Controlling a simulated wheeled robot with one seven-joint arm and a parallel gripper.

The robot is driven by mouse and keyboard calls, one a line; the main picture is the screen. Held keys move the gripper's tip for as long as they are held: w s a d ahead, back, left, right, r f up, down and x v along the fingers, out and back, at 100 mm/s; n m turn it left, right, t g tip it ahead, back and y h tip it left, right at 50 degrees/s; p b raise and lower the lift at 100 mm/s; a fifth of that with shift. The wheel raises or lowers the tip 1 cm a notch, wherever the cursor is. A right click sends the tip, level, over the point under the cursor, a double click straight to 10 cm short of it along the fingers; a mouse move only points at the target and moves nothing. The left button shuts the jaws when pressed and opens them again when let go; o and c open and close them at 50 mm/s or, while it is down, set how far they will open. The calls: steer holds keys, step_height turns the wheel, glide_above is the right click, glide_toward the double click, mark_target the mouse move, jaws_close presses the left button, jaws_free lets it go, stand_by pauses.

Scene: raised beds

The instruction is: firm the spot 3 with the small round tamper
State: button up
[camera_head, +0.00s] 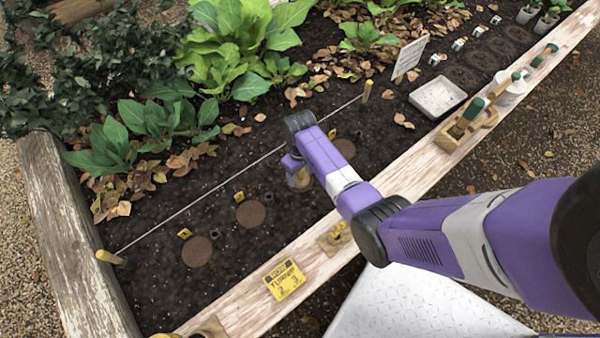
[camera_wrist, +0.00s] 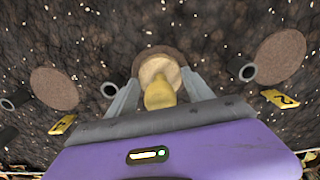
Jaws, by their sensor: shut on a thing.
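My gripper (camera_head: 297,172) is low over the soil bed and shut on the small round tamper (camera_head: 299,181). In the wrist view the tamper (camera_wrist: 160,75) shows a yellow handle and a pale round wooden head between the fingers (camera_wrist: 158,95). A brown round spot (camera_wrist: 158,52) lies behind the head, partly covered by it. Its tag is hidden. The spot on its right (camera_wrist: 280,56) has a yellow tag (camera_wrist: 281,99) that seems to read 2, so the covered spot appears to be spot 3. I cannot tell whether the tamper touches the soil.
Other brown spots (camera_head: 250,213) lie in a row along a string (camera_head: 200,199), with short dark tubes (camera_head: 242,236) beside them. A white tray (camera_head: 425,96) and leafy plants (camera_head: 240,35) stand beyond.

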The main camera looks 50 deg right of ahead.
step_height(320, 180, up, 7)
steer(key=p, duration=0.7)
stand_by(0.3)
